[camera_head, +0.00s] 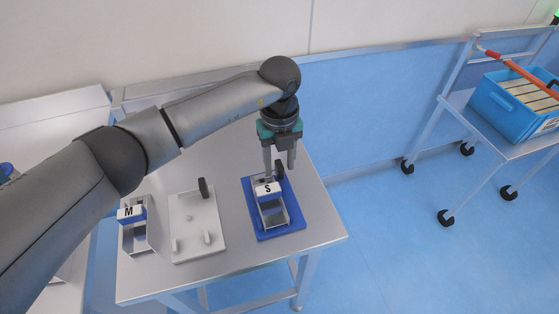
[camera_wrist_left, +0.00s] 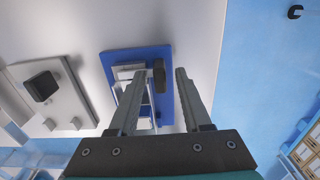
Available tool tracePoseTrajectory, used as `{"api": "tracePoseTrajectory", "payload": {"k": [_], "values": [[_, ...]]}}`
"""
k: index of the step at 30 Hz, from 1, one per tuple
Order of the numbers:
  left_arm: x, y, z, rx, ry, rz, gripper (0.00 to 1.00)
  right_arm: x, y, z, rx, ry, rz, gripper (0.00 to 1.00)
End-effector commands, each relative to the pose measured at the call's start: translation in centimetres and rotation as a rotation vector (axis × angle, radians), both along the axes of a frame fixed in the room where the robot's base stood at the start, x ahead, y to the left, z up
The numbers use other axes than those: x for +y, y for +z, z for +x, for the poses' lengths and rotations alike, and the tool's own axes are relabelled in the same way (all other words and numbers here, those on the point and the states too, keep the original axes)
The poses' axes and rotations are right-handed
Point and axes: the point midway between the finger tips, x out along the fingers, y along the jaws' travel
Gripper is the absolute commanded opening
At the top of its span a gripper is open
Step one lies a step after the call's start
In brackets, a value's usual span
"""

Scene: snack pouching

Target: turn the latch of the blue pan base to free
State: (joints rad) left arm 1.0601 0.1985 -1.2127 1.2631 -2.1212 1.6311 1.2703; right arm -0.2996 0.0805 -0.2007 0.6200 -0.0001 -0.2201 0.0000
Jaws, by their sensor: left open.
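The blue pan base (camera_head: 292,224) lies on the metal table, with a metal pan labelled S (camera_head: 268,190) on it. Its dark latch (camera_head: 280,168) stands at the far edge of the base. My left gripper (camera_head: 279,174) points down over that far edge, open. In the left wrist view the blue base (camera_wrist_left: 112,62) shows beyond the fingers. There the latch (camera_wrist_left: 159,77) appears in the gap between the open fingers (camera_wrist_left: 161,72), nearer the left finger. I cannot tell whether a finger touches it. My right gripper is out of view.
A white base (camera_head: 190,246) with its own dark latch (camera_head: 203,188) lies left of the blue base. A metal pan labelled M (camera_head: 136,232) stands at the table's left. A cart with a blue crate (camera_head: 512,112) stands at the right, with clear floor between.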

Motion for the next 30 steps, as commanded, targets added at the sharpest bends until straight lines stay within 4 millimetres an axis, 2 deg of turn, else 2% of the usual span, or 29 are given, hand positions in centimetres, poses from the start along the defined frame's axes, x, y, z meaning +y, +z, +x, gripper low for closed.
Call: {"api": "tracePoseTrajectory", "payload": {"k": [4, 17, 30], "values": [[-0.02, 0.02, 0.00, 0.000, 0.000, 0.000, 0.47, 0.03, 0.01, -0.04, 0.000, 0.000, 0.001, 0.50], [-0.02, 0.07, 0.01, 0.000, -0.001, 0.000, 0.00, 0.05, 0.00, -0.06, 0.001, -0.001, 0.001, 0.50], [-0.02, 0.10, 0.02, 0.000, -0.003, -0.001, 0.00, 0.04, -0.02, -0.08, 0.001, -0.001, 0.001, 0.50]]}}
